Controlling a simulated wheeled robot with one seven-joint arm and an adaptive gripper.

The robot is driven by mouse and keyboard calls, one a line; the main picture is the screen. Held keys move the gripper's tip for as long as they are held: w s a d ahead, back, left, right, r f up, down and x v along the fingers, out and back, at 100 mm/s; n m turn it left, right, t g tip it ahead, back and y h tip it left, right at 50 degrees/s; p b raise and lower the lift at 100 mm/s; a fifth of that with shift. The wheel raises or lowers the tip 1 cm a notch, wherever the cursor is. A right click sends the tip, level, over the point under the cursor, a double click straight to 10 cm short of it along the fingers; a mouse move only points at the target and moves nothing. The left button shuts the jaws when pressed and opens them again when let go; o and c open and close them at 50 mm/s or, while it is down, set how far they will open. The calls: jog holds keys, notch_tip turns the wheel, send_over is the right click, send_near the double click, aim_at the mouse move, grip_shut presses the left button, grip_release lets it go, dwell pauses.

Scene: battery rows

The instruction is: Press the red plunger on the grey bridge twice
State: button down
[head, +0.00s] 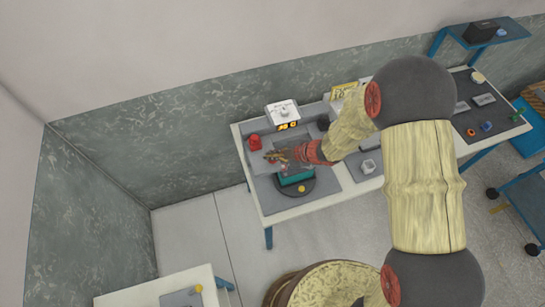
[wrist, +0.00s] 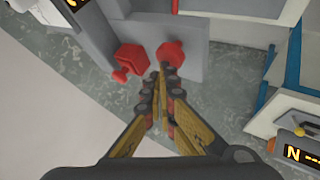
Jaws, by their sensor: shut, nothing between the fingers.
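My gripper (head: 273,157) is shut and empty over the left part of the workbench; in the wrist view its fingertips (wrist: 160,72) meet in the middle. Just beyond the tips is a red plunger head (wrist: 170,52) on the flat grey bridge (wrist: 196,58). I cannot tell whether the tips touch it. In the head view the bridge (head: 259,164) shows as a grey plate under my gripper, and the plunger is hard to make out there. A separate red block with a knob (wrist: 133,57) stands left of the plunger; it also shows in the head view (head: 255,142).
A white device with an orange display (head: 283,113) stands behind the bridge. A teal block (head: 297,178) sits on a dark round base (head: 306,192) near the bench's front. A grey-white block (head: 369,167) lies right of it. Small coloured parts lie at the bench's far right.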

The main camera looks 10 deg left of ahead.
jog(key=shift+f+b, duration=0.4)
jog(key=shift+f, duration=0.25)
dwell(0.3)
jog(key=shift+r, duration=0.1)
jog(key=shift+r+p, duration=1.25)
jog(key=shift+r, duration=0.15)
notch_tip(320, 180, up, 5)
jog(key=p, duration=0.4)
dwell(0.5)
